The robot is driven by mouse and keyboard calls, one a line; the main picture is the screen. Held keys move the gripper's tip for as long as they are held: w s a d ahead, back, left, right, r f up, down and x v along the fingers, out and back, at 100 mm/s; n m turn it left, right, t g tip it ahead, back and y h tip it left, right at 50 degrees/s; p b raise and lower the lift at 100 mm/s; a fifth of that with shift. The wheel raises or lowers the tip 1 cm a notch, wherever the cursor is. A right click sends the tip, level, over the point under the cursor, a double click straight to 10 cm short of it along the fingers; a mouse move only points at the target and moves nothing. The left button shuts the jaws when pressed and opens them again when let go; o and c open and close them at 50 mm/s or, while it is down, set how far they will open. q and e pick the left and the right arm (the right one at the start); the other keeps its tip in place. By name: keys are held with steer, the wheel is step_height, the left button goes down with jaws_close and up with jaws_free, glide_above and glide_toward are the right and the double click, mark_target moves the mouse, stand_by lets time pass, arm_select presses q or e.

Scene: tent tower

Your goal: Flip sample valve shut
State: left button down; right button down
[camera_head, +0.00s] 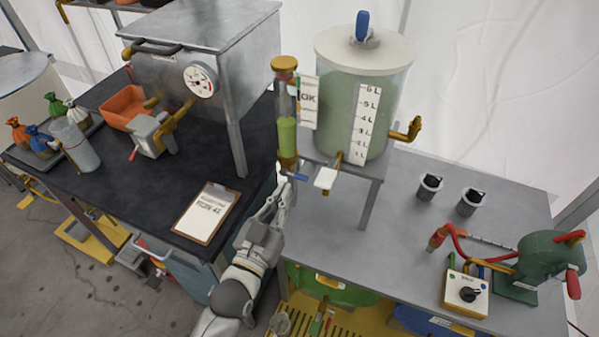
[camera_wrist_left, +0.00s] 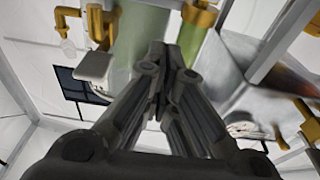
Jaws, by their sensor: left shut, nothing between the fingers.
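A clear tank (camera_head: 340,105) of green liquid stands on a raised metal stand. A sight tube (camera_head: 287,125) with a yellow cap is on its left side. I cannot tell which part is the sample valve. My left gripper (camera_head: 281,180) is shut and empty, its tips close below the tube's foot. In the left wrist view the shut fingers (camera_wrist_left: 160,58) point up between tank and tube (camera_wrist_left: 193,35); contact is unclear. My right gripper is out of view.
A brass spout (camera_head: 407,132) juts from the tank's right side. A clipboard (camera_head: 207,212) lies on the dark bench left of my arm. A metal cabinet (camera_head: 228,75) stands behind. Two dark-topped cups (camera_head: 430,187) and a green pump (camera_head: 545,258) stand on the right table.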

arm_select(q)
steer(key=shift+r, duration=0.15)
steer(key=r+p, duration=0.2)
steer(key=p, duration=0.1)
glide_above(296, 176)
steer(key=s+d, duration=0.1)
steer(key=shift+s+a+f, duration=0.1)
steer(key=shift+s+f, duration=0.05)
steer(key=shift+f, duration=0.65)
steer(key=shift+s+f, duration=0.2)
steer(key=shift+f, duration=0.55)
steer(key=shift+s+a+f, duration=0.1)
steer(key=shift+s+f, duration=0.05)
steer(key=shift+f, duration=0.65)
